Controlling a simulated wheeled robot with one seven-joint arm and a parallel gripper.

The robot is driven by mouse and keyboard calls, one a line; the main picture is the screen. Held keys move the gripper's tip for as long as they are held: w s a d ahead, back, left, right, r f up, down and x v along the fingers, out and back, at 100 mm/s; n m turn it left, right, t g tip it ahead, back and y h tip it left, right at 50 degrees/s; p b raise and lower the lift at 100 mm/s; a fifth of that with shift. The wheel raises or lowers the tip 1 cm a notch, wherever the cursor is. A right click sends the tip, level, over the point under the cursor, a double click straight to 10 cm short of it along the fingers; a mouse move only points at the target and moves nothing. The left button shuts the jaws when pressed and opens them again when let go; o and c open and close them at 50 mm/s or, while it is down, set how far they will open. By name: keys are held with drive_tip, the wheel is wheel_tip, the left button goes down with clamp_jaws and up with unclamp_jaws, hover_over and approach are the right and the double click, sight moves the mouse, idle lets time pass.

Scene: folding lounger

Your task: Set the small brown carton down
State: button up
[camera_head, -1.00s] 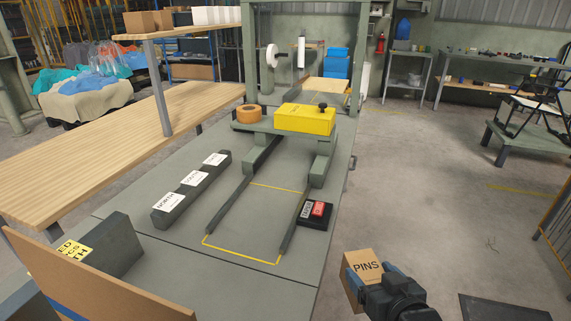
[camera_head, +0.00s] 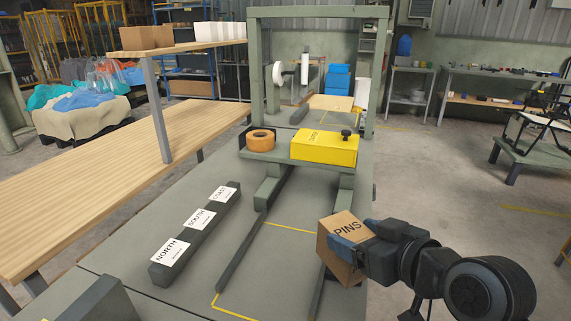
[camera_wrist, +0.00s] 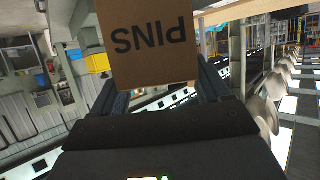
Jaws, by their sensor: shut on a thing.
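The small brown carton (camera_head: 342,238), marked PINS, is held tilted in my gripper (camera_head: 350,246), at the right side of the grey-green bench in the head view. My gripper is shut on it, with blue-grey fingers on its sides. In the wrist view the carton (camera_wrist: 148,40) fills the top middle between the fingers (camera_wrist: 160,82), its lettering upside down. In the head view it overlaps the right dark rail and the yellow-outlined area (camera_head: 290,229). I cannot tell its exact height above the bench.
A yellow box (camera_head: 325,147) and an orange tape roll (camera_head: 260,141) sit on a crosswise shelf behind. A wooden table (camera_head: 110,170) stands left. Bare bench top shows between the rails.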

drive_tip(key=shift+w+a, duration=0.25)
drive_tip(key=shift+w+a+f+p, duration=0.25)
drive_tip(key=shift+w+a+f, duration=0.3)
drive_tip(key=shift+a+f, duration=1.25)
drive_tip(key=shift+w+a+f+p, duration=0.2)
drive_tip(key=shift+w+a+f, duration=0.4)
drive_tip(key=shift+a+f, duration=1.2)
drive_tip(key=shift+w+a+f+p, duration=0.25)
drive_tip(key=shift+w+a+f, duration=0.3)
drive_tip(key=shift+a+f, duration=1.25)
drive_tip(key=shift+f, duration=0.15)
drive_tip(key=o, duration=1.4)
drive_tip(key=shift+f, duration=0.1)
drive_tip(key=shift+c, duration=0.2)
